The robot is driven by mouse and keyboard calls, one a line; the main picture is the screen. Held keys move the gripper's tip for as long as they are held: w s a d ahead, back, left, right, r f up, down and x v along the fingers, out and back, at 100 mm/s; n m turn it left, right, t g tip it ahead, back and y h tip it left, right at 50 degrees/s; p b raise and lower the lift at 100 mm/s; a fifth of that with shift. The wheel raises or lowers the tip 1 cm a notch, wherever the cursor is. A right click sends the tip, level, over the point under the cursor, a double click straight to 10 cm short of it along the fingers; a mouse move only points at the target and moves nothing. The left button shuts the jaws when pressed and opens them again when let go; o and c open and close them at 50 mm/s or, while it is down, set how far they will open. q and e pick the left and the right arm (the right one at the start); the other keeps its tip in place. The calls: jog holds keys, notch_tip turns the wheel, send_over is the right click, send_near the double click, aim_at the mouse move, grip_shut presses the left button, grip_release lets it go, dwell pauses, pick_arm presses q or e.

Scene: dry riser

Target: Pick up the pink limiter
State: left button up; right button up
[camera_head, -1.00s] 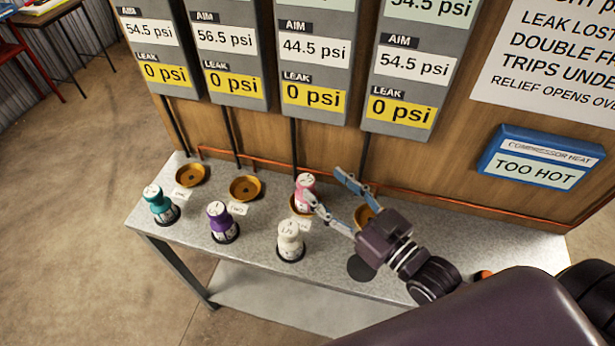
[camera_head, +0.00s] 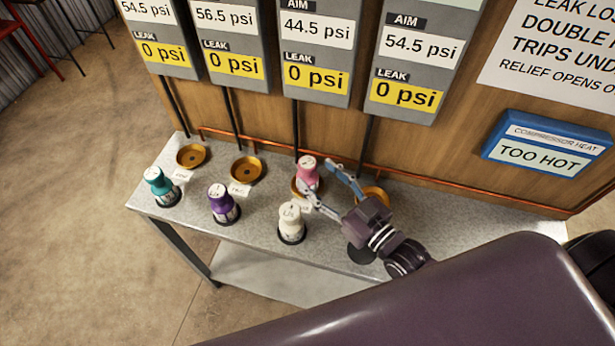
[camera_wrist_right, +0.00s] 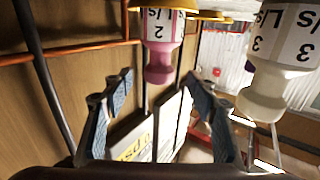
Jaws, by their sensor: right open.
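The pink limiter (camera_head: 307,172) stands upright in the third brass seat from the left on the metal bench. In the right wrist view, which is upside down, the pink limiter (camera_wrist_right: 158,55) shows a "2" on its white label. My right gripper (camera_head: 318,175) is open, with its blue-grey fingers pointing at the pink limiter from the right. In the wrist view the right gripper (camera_wrist_right: 161,84) has its fingers apart on either side of the limiter's line, and no contact is clear. My left gripper is not in view.
A teal limiter (camera_head: 161,187), a purple limiter (camera_head: 222,205) and a white limiter (camera_head: 291,222) stand along the bench front. The white one also shows close by in the wrist view (camera_wrist_right: 272,80). Empty brass seats (camera_head: 248,168) sit behind. A copper pipe (camera_head: 455,199) runs along the wall.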

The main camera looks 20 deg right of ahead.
aim_at(314, 171)
jog(key=p+x, duration=0.1)
jog(key=x, duration=0.4)
jog(key=shift+s, duration=0.1)
jog(key=shift+d, duration=0.1)
grip_shut()
jog(key=shift+r, duration=0.1)
